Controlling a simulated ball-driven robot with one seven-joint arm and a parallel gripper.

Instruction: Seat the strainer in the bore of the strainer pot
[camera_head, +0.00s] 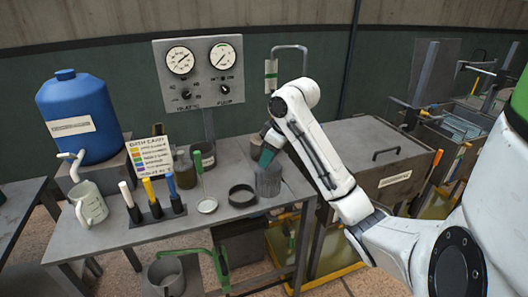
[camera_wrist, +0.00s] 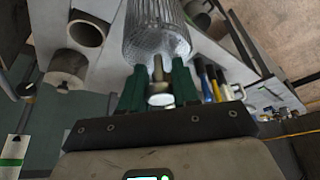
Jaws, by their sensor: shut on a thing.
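My gripper (camera_wrist: 160,88) has green fingers shut on the knobbed stem of the strainer (camera_wrist: 157,28), a grey ribbed mesh cylinder. In the head view the strainer (camera_head: 268,181) hangs below my gripper (camera_head: 267,157), over the right part of the bench; whether it touches the bench is unclear. A low dark open ring (camera_head: 242,195) stands just left of it. In the wrist view, a grey cylinder with a dark open bore (camera_wrist: 88,32) and a second grey cylinder (camera_wrist: 66,68) lie left of the strainer. I cannot tell which is the strainer pot.
A handle rack (camera_head: 155,208), a shallow dish (camera_head: 207,206), a jar (camera_head: 185,172) and a pitcher (camera_head: 90,204) stand on the bench to the left. A gauge panel (camera_head: 200,72) rises behind. A grey lidded tank (camera_head: 385,160) stands right. Bare bench shows at the front.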

